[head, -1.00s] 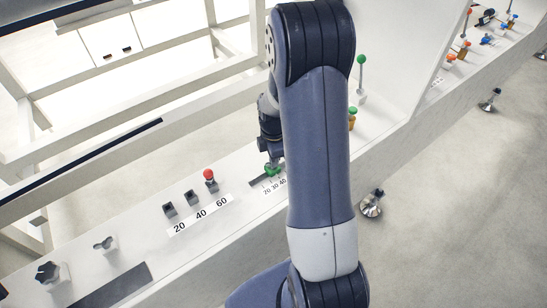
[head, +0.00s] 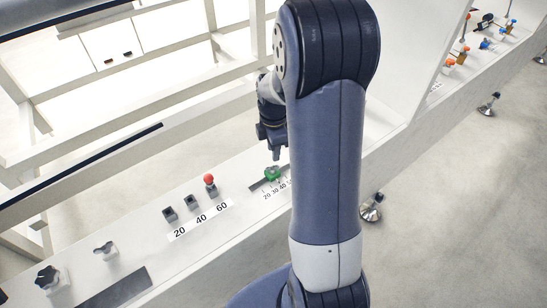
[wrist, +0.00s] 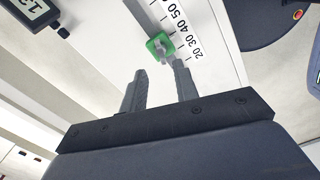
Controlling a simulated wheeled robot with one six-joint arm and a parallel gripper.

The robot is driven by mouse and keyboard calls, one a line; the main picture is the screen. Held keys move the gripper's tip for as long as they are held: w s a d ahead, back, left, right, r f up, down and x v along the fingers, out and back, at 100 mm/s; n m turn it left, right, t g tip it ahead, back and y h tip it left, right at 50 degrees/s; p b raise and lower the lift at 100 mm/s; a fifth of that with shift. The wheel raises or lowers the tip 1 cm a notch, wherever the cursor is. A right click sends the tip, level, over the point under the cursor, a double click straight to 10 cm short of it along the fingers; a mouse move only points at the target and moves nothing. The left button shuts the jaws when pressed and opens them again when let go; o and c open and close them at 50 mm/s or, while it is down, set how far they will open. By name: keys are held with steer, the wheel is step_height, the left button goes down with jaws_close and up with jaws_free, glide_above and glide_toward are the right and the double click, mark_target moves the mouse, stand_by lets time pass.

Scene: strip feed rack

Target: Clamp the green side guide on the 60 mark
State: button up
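The green side guide (head: 272,174) sits in a dark slot in the white rail, beside a printed scale. In the wrist view the guide (wrist: 155,44) is a small green block with a grey piece on top. It stands near the low end of the scale (wrist: 183,27), around 30 to 40; the exact mark is unclear. The 60 mark is out of the wrist view and hidden by my arm in the head view. My gripper (head: 276,151) is above the guide, apart from it. In the wrist view its two fingers (wrist: 159,72) are apart with nothing between them.
A separate row of square sockets has a 20 40 60 label (head: 201,218); a red ball knob (head: 209,179) stands at its 60. A black knob (head: 47,277) and a grey wing knob (head: 106,250) are farther left. White frame bars run behind the rail.

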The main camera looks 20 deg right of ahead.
mark_target(274, 166)
step_height(274, 166, up, 4)
stand_by(0.5)
step_height(274, 166, down, 11)
steer(key=shift+r, duration=0.2)
steer(key=shift+f, duration=0.15)
stand_by(0.4)
